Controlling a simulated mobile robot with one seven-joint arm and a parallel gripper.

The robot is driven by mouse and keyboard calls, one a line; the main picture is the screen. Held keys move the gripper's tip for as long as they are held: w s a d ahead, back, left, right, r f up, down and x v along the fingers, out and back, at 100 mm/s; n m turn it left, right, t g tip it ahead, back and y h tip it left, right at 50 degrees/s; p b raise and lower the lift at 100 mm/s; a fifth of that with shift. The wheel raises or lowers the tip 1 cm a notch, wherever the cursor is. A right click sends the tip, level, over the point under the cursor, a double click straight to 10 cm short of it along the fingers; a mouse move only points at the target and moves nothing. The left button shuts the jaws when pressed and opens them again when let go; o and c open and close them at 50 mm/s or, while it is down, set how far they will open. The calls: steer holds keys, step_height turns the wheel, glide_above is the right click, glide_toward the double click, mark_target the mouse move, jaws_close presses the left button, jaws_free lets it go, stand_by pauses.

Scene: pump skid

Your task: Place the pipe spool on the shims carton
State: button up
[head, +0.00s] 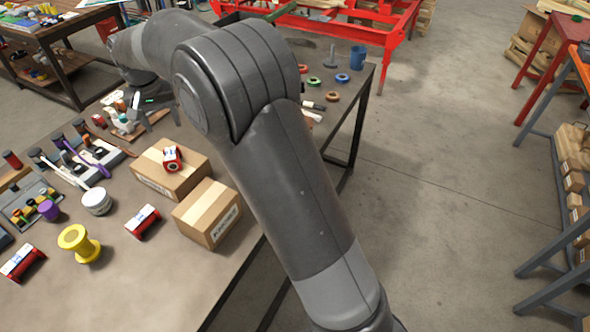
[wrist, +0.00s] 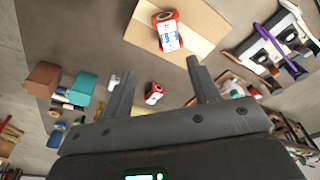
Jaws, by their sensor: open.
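The yellow flanged spool (head: 78,243), the likeliest pipe spool, stands upright on the workbench at the left front in the head view. Two brown cartons stand to its right: a rear carton (head: 150,177) and a front carton (head: 207,213). I cannot read which is the shims carton. A red cylinder with a white label (head: 172,158) lies on the rear carton; a carton top (wrist: 205,22) with such a red piece (wrist: 167,32) shows in the wrist view. My gripper (wrist: 160,75) is open and empty, over the bench; its fingertips are not clear in the head view.
Tool trays (head: 35,200) crowd the left side. A blue cup (head: 357,57) and tape rings stand at the far end.

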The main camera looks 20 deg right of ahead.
steer(key=s+d+r+t, duration=0.1)
steer(key=s+d+r, duration=0.4)
steer(key=s+d, duration=0.3)
steer(key=s+d+r+t, duration=0.1)
steer(key=s+d+r, duration=0.5)
steer(key=d, duration=0.4)
steer(key=s+d+f, duration=0.1)
steer(key=s+d, duration=0.2)
steer(key=s, duration=0.4)
steer(key=s+d+f+t, duration=0.1)
steer(key=s+d+f, duration=0.1)
steer(key=s, duration=0.5)
steer(key=s+d+f, duration=0.2)
steer(key=s+d, duration=0.2)
steer(key=s, duration=0.3)
steer(key=shift+s+d+f+t, duration=0.15)
steer(key=shift+d+t, duration=0.15)
steer(key=shift+t, duration=0.1)
